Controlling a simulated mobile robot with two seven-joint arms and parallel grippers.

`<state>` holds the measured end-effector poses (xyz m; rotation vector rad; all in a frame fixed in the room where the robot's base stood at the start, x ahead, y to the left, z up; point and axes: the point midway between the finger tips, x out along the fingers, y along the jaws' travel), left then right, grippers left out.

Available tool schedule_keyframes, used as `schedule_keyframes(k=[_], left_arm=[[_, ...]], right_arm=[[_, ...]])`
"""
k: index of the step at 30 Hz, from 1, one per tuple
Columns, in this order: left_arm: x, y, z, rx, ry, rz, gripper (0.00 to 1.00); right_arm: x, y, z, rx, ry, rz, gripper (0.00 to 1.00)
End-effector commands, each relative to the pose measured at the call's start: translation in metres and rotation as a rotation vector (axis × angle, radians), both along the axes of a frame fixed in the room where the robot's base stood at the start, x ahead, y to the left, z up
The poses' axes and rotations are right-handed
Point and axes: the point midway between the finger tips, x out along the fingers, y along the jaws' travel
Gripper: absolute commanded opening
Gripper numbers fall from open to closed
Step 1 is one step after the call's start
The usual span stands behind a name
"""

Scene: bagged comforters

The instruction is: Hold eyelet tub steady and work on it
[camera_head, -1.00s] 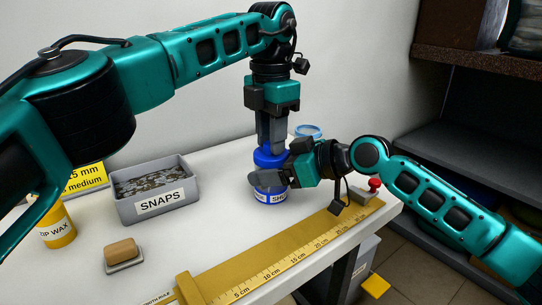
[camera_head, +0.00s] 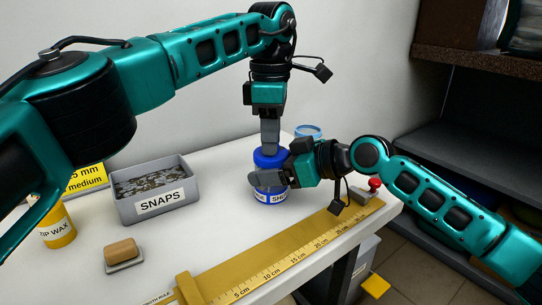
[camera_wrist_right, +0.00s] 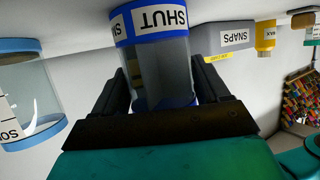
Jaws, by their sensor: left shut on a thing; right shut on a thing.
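The eyelet tub (camera_head: 270,197) stands upright on the white table, with a blue lid (camera_head: 262,160) and a blue base band whose label reads SHUT. My left gripper (camera_head: 269,148) points straight down from above and is shut on the lid. My right gripper (camera_head: 272,179) comes in from the right and is shut around the tub's body, below the lid. In the right wrist view, which is upside down, the clear body (camera_wrist_right: 163,75) sits between the two dark fingers. The gripper fingers hide part of the tub in the head view.
A grey SNAPS bin (camera_head: 155,206), a yellow wax jar (camera_head: 57,226) and a wood-topped block (camera_head: 121,251) stand to the left. A yellow ruler (camera_head: 280,262) runs along the front edge. A blue-rimmed clear container (camera_wrist_right: 33,95) stands behind the tub. A red knob (camera_head: 375,184) is at right.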

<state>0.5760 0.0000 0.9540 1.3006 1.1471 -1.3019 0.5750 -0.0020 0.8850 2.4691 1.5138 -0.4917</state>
Motion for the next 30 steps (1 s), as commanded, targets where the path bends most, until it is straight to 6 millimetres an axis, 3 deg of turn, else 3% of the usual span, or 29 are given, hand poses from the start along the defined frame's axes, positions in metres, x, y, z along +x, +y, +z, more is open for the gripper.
schedule_keyframes(k=[3,4,12,18,25,30], left_arm=[[-0.0001,-0.0003,-0.0003,0.0,0.0,-0.093,0.09],[-0.0001,-0.0003,-0.0002,0.0,0.0,-0.096,0.33],[-0.0001,-0.0002,-0.0002,0.0,0.0,-0.09,0.58],[-0.0001,-0.0002,-0.0001,0.0,0.0,-0.089,0.61],[0.0,-0.0001,0.0,0.0,0.0,-0.088,0.83],[0.0,-0.0001,0.0,0.0,0.0,-0.088,0.84]], right_arm=[[-0.0001,0.0,-0.0003,-0.001,0.0,0.0,0.45],[-0.0001,0.0,-0.0003,-0.001,0.0,0.0,0.45],[-0.0001,0.0,-0.0003,-0.001,0.0,0.0,0.45],[0.0,0.0,-0.0002,-0.001,0.0,0.0,0.45],[0.0,0.0,-0.0003,-0.001,0.0,0.0,0.45],[0.0,0.0,-0.0002,-0.001,0.0,0.0,0.45]])
